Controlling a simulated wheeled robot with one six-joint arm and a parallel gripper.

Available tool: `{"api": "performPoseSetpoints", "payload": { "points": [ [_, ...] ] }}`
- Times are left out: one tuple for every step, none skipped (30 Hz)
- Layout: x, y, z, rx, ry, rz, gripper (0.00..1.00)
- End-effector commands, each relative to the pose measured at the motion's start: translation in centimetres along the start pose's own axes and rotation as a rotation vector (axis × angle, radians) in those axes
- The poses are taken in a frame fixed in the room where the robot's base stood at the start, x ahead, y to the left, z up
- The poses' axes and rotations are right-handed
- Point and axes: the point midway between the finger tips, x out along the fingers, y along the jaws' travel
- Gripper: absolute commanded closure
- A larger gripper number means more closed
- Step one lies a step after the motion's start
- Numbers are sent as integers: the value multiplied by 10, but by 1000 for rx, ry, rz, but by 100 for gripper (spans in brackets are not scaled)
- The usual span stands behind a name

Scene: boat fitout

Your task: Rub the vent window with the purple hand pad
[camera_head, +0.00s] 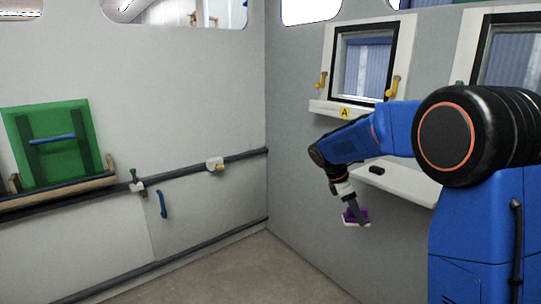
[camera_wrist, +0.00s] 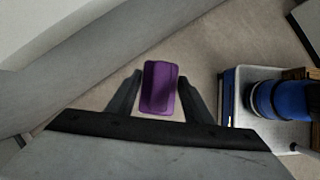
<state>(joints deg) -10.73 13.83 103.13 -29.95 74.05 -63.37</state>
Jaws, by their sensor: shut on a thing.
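The purple hand pad (camera_wrist: 159,87) is between the two fingers of my gripper (camera_wrist: 158,95) in the wrist view. My gripper (camera_head: 354,212) is shut on it and points down. In the head view the purple hand pad (camera_head: 349,216) shows at the end of my blue arm, held in the air below and in front of a white shelf. A window (camera_head: 365,65) with a dark inner frame and yellow handles is on the right wall, above my gripper. A yellow label "A" (camera_head: 345,113) is on its sill. My gripper is well apart from this window.
A white shelf (camera_head: 400,183) with a small dark object (camera_head: 377,170) on it juts from the right wall close to my arm. A second window (camera_head: 508,55) is partly behind my arm. A green panel (camera_head: 52,143) and dark rails are on the left wall. The floor (camera_head: 255,275) in the middle is clear.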

Motion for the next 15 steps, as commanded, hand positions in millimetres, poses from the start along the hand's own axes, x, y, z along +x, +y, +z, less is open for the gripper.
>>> {"api": "performPoseSetpoints", "payload": {
  "points": [
    [12, 5, -8, 34, -1, -26, 72],
    [19, 8, -12, 58, -1, -39, 72],
    [27, 11, -18, 89, -2, -57, 72],
    [34, 13, -22, 113, -2, -71, 72],
    [40, 15, -27, 137, -2, -85, 72],
    [49, 18, -33, 170, -1, -103, 72],
    [56, 20, -37, 194, -1, -117, 72],
    [62, 22, -41, 218, -2, -131, 72],
    [72, 25, -47, 252, -1, -150, 72],
    [79, 26, -52, 277, -1, -165, 72],
    [86, 28, -56, 303, -2, -180, 72],
    [96, 30, -62, 338, -2, -200, 72],
    [103, 31, -66, 365, -1, -216, 72],
    [110, 33, -71, 392, -1, -230, 72],
    [120, 35, -77, 428, -2, -251, 72]
  ]
}}
